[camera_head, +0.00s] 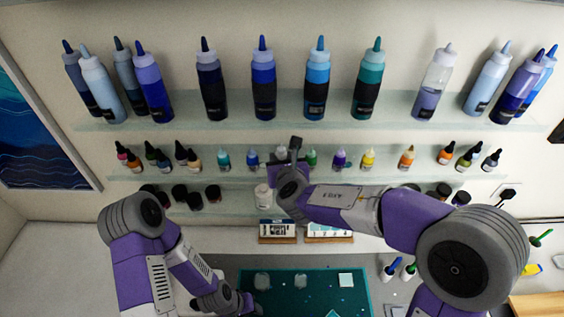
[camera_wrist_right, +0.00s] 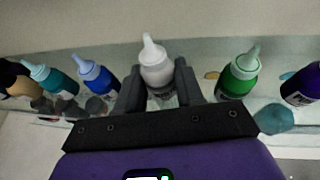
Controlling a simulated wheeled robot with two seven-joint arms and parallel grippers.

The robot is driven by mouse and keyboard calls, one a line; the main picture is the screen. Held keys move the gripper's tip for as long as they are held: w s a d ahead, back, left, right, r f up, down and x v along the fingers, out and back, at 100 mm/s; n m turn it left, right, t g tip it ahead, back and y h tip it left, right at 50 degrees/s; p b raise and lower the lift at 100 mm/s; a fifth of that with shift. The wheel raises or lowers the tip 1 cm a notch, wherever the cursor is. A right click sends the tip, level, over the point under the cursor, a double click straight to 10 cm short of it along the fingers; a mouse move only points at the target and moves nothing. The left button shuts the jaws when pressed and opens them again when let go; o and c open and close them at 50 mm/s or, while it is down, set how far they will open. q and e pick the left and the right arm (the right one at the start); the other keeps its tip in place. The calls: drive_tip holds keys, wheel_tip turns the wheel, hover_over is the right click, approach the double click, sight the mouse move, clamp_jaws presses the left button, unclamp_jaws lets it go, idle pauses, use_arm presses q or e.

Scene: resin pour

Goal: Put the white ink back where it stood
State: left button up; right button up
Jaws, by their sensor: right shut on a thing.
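The white ink (camera_wrist_right: 155,68) is a small white bottle with a pointed tip, upright between the two fingers of my right gripper (camera_wrist_right: 158,88) in the right wrist view. The gripper is shut on it, between a blue bottle (camera_wrist_right: 97,76) on the left and a green bottle (camera_wrist_right: 238,75) on the right. In the head view my right gripper (camera_head: 289,158) is at the middle shelf (camera_head: 390,172) and hides part of the white ink (camera_head: 281,152). I cannot tell whether its base touches the shelf. My left gripper (camera_head: 240,303) is low, over the mat, its fingers unclear.
Teal (camera_wrist_right: 50,76) and purple (camera_wrist_right: 301,84) bottles stand farther along the middle shelf. Large squeeze bottles (camera_head: 263,80) line the shelf above. A white bottle (camera_head: 263,195) and dark jars stand below. A green mat (camera_head: 310,300) lies on the table.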

drive_tip(key=shift+w+f, duration=0.3)
drive_tip(key=shift+f, duration=0.45)
drive_tip(key=shift+s, duration=0.1)
drive_tip(key=shift+f, duration=0.1)
drive_tip(key=o, duration=1)
